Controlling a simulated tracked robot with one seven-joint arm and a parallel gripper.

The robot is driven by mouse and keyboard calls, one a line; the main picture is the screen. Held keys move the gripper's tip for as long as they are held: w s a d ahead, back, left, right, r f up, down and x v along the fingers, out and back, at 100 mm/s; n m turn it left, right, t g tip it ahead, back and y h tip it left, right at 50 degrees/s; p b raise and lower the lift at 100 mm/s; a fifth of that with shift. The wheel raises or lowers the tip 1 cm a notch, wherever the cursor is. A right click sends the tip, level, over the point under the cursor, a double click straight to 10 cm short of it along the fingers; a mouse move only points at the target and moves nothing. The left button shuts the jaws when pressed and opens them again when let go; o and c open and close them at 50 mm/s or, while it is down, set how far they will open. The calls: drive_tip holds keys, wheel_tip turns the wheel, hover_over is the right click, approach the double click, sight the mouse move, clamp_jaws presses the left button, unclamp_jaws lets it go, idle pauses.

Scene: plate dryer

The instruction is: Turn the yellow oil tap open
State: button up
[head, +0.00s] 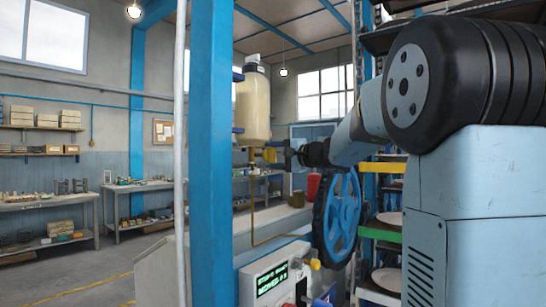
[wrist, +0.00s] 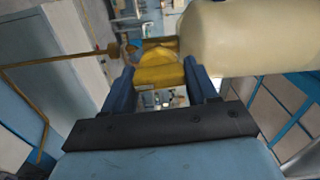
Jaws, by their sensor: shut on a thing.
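The yellow oil tap (head: 270,154) sits just under the cream oil tank (head: 253,105) in the head view. My gripper (head: 282,155) reaches it from the right. In the wrist view the yellow tap (wrist: 158,72) lies between the two dark blue fingers of my gripper (wrist: 160,85), and they are shut on it. The cream tank (wrist: 250,38) fills the upper right of the wrist view. How far the tap is turned I cannot tell.
A thin brown pipe (head: 253,215) runs down from the tap. A blue post (head: 210,150) stands left of the tank. A blue handwheel (head: 342,217) and a panel with a green display (head: 272,281) are below my arm. Shelves with plates (head: 388,278) stand right.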

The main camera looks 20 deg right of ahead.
drive_tip(key=shift+d+f+m, duration=0.1)
drive_tip(key=shift+f+m, duration=0.15)
drive_tip(key=shift+m, duration=0.35)
drive_tip(key=o, duration=1)
drive_tip(key=shift+c, duration=0.2)
drive_tip(key=shift+r, duration=0.1)
drive_tip(key=v, duration=1.3)
drive_tip(key=shift+s+d, duration=0.25)
drive_tip(key=shift+s, duration=0.05)
